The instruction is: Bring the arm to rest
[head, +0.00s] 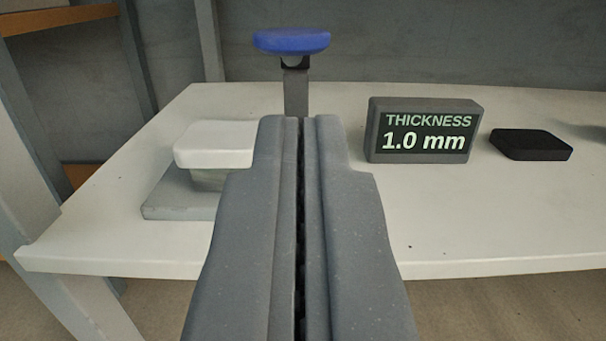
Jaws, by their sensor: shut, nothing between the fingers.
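My gripper (305,122) fills the lower middle of the head view. Its two grey fingers lie side by side, shut with only a thin dark gap, and nothing shows between them. The fingers point forward over the white table (480,225). Straight beyond the fingertips stands a grey post (296,93) with a blue handle (291,41) on top. The lower part of the post is hidden behind the fingers.
Left of my gripper, a pale block (213,144) sits on a grey base (177,200), partly hidden by the fingers. To the right stand a display (421,131) reading "THICKNESS 1.0 mm" and a flat black block (531,144). The table's front right is clear.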

